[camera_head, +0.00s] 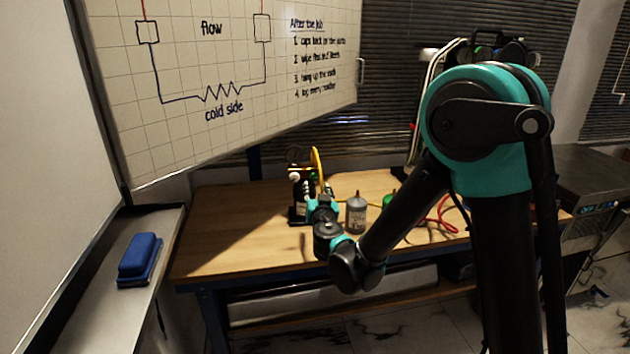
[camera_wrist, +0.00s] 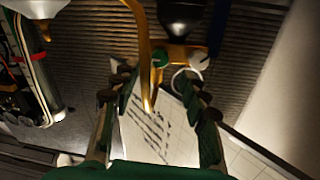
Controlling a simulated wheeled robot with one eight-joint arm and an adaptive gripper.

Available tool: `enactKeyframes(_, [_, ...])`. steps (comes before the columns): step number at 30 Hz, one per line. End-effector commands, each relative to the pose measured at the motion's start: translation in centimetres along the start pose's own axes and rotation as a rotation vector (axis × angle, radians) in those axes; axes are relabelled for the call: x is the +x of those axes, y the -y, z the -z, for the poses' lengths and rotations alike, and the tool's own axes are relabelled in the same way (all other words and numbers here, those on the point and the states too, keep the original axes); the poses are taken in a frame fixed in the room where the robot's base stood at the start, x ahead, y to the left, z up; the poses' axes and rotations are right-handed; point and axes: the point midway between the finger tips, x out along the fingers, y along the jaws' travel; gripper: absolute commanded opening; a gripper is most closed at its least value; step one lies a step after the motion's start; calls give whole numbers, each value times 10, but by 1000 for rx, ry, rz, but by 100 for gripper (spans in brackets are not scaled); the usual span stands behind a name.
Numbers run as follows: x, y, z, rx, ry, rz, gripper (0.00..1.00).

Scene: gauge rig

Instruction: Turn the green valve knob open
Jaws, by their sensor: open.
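The green valve knob (camera_wrist: 160,57) shows in the wrist view on a brass-coloured fitting (camera_wrist: 178,53). A white knob (camera_wrist: 198,61) sits beside it on the right. My gripper (camera_wrist: 156,84) is open and empty, its fingers spread wide below the knob in the picture. The green knob appears between and beyond the fingertips, and I see no contact. In the head view my gripper (camera_head: 325,197) is at the small dark gauge rig (camera_head: 298,208) on the bench. The arm and gripper partly cover the rig there, and the green knob is hard to make out.
A yellow curved bar (camera_wrist: 144,60) stands close left of the green knob. In the head view a grey bottle (camera_head: 356,215) stands right of my gripper on the wooden bench (camera_head: 230,225), with a red hose (camera_head: 440,222) further right. The bench's left part is clear.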

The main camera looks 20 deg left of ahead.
Motion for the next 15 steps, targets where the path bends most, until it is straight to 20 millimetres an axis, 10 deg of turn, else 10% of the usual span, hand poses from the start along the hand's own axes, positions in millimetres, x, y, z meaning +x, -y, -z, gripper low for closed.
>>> enactKeyframes(15, [69,0,0,0,0,0,44])
